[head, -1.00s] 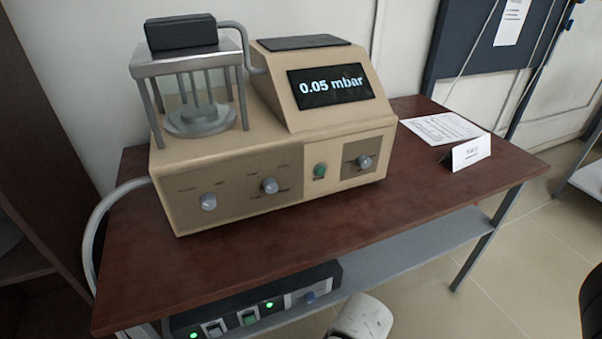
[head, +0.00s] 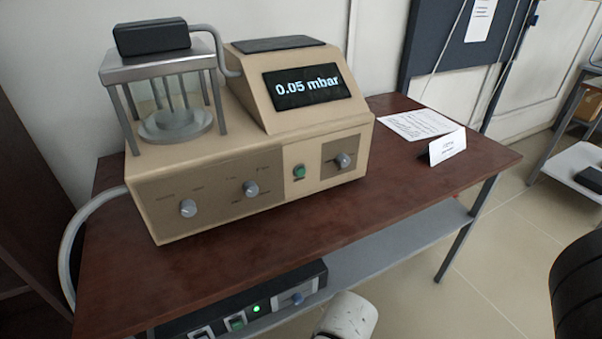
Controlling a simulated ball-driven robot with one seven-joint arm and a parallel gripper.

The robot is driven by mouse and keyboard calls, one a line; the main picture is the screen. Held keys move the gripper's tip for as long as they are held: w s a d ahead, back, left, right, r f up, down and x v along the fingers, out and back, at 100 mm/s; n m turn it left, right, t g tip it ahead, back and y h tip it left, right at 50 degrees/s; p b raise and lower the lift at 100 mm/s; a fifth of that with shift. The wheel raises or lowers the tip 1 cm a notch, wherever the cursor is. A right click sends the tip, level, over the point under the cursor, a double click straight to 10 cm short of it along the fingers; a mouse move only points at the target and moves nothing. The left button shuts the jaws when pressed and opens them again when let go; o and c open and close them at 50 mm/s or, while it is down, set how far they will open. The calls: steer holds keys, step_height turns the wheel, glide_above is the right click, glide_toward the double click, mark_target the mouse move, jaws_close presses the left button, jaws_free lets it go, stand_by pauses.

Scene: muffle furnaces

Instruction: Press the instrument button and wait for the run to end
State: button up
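The beige instrument (head: 220,150) stands on a dark red-brown table (head: 420,185). Its screen (head: 307,86) reads 0.05 mbar. A green button (head: 299,171) sits on its front panel, between grey knobs (head: 251,188). At its left is a small chamber (head: 170,115) under a metal frame with a black block on top. My gripper is not in view, so whether it is open or shut does not show. A white rounded part, likely of my arm, shows at the bottom edge, well below the button and apart from it.
A paper sheet (head: 415,124) and a folded white card (head: 447,147) lie right of the instrument. A black unit (head: 275,300) with a green light is on the lower shelf (head: 400,232). Open floor lies to the right. A dark board (head: 455,60) stands behind.

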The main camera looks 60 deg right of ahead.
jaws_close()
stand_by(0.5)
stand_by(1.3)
